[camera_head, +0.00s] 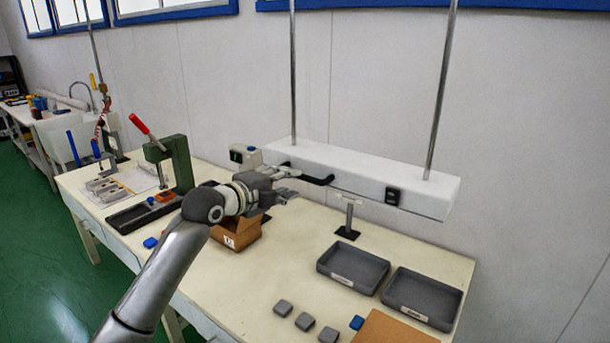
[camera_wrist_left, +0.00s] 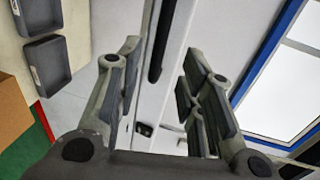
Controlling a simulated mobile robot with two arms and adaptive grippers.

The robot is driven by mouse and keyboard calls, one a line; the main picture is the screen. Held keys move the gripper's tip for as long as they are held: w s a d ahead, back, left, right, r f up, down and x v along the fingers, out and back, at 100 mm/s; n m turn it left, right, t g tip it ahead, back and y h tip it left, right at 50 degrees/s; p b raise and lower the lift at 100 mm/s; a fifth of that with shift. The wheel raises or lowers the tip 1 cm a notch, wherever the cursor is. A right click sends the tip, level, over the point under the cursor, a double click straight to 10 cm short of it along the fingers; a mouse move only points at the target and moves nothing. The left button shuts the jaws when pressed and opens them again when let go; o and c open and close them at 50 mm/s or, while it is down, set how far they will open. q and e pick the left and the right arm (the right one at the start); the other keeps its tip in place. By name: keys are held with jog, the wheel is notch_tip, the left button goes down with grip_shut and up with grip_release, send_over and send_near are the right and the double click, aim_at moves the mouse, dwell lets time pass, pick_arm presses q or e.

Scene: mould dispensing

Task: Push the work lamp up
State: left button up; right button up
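The work lamp (camera_head: 365,180) is a long white box that hangs level on two thin metal rods above the workbench. A dark handle (camera_head: 318,180) sits on its front face, and a small black switch is to the right of it. My left gripper (camera_head: 291,183) is in front of the lamp, at the left part of the handle. In the left wrist view my left gripper (camera_wrist_left: 160,88) has its fingers spread apart, and the black handle (camera_wrist_left: 162,42) shows beyond and between them. I cannot tell whether they touch. My right gripper is out of view.
Below the lamp, the bench (camera_head: 290,265) carries two grey trays (camera_head: 352,268), a cardboard box (camera_head: 243,236), several small grey blocks and a black-based stand (camera_head: 348,232). A green press (camera_head: 178,165) with a red lever stands left. The wall is close behind the lamp.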

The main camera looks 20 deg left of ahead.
aim_at(303, 178)
pick_arm(q)
jog(key=p+x, duration=0.2)
jog(key=x, duration=0.5)
jog(key=shift+r, duration=0.1)
jog(key=shift+w+d+f+p, duration=0.25)
jog(key=shift+w+p, duration=0.15)
jog(key=shift+w, duration=0.15)
grip_shut()
